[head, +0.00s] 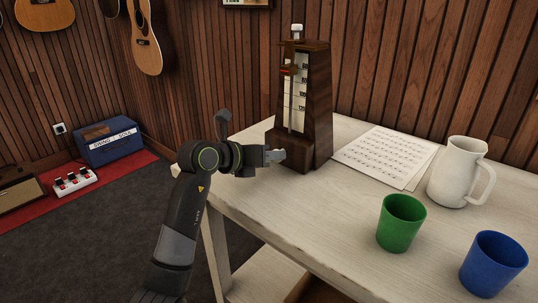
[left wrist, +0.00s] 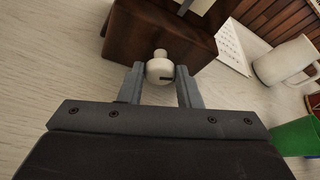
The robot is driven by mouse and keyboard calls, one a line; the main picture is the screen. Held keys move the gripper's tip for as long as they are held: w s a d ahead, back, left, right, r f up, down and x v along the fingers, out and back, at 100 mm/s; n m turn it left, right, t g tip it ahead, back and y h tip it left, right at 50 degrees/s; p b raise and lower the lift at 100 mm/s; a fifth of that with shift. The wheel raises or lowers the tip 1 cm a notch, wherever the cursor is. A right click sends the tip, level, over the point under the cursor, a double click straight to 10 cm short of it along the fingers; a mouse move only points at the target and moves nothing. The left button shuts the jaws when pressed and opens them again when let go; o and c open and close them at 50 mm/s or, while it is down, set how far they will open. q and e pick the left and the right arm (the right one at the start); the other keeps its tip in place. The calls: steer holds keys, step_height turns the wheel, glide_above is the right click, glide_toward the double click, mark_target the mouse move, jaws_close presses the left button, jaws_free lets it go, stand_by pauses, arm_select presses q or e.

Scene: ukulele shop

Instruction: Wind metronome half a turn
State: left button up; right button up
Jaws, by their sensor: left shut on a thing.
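The metronome (head: 315,110) is a dark brown wooden pyramid-shaped case with a pale scale and a pendulum rod, standing upright on the white table. Its lower body also shows in the left wrist view (left wrist: 150,35). A round whitish winding knob (left wrist: 160,68) sticks out of its side towards me. My left gripper (head: 276,156) is at the metronome's base, shut on the knob, with one finger on either side of it in the left wrist view (left wrist: 160,85). In the head view the gripper mostly hides the knob. My right gripper is not in view.
Sheet music (head: 388,156) lies right of the metronome. A white pitcher (head: 455,170), a green cup (head: 400,224) and a blue cup (head: 492,264) stand on the table (head: 310,215) farther right. The tabletop in front of the metronome is clear.

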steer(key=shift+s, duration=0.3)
arm_select(q)
steer(key=o, duration=1)
steer(key=shift+s+a, duration=0.1)
steer(key=shift+s+a+r, duration=0.2)
steer(key=shift+a, duration=0.05)
steer(key=p+v, duration=0.2)
steer(key=v, duration=1.4)
steer(key=shift+s+r, duration=0.1)
steer(key=shift+s, duration=0.2)
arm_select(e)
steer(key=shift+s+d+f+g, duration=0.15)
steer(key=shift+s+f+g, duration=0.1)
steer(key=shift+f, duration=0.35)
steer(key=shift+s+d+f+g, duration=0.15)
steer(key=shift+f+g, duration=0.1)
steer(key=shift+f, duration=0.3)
